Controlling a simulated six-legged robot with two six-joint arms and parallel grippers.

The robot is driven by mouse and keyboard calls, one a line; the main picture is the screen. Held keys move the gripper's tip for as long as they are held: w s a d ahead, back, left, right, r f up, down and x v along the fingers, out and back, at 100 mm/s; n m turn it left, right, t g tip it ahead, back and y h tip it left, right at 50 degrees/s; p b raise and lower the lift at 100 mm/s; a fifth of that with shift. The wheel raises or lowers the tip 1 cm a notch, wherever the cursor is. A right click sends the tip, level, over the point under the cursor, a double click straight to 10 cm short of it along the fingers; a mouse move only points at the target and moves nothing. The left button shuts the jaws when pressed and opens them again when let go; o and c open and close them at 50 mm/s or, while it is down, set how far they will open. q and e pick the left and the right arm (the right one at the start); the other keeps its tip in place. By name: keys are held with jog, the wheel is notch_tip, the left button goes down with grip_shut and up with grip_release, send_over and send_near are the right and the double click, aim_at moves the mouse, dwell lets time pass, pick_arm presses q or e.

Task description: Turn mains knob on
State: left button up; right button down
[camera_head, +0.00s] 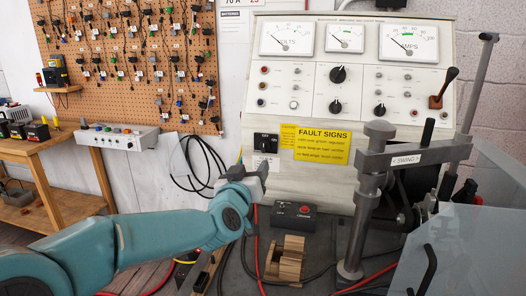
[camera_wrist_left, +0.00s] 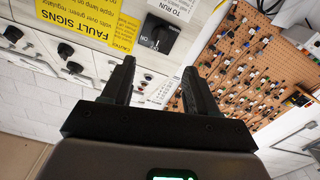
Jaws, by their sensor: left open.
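The mains knob (camera_head: 265,143) is a black rotary knob on a dark plate, low on the left of the pale test panel (camera_head: 257,107), left of the yellow FAULT SIGNS label (camera_head: 322,145). In the left wrist view the knob (camera_wrist_left: 158,34) lies just beyond the fingertips, roughly between them, with ON lettering beside it. My left gripper (camera_head: 261,169) is just below the knob in the head view. In the left wrist view its two black fingers (camera_wrist_left: 160,70) are apart with nothing between them. Contact with the knob does not show. My right gripper is not in view.
A grey post with a SWING arm (camera_head: 405,158) stands right of the knob. Black cables (camera_head: 197,165) hang left of the panel. A pegboard (camera_head: 130,60) fills the upper left.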

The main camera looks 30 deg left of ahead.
aim_at(263, 148)
pick_arm(q)
jog(key=p+x, duration=0.1)
jog(key=x, duration=1.1)
jog(key=shift+w+p, duration=0.2)
jog(key=shift+p, duration=0.2)
jog(key=c, duration=1)
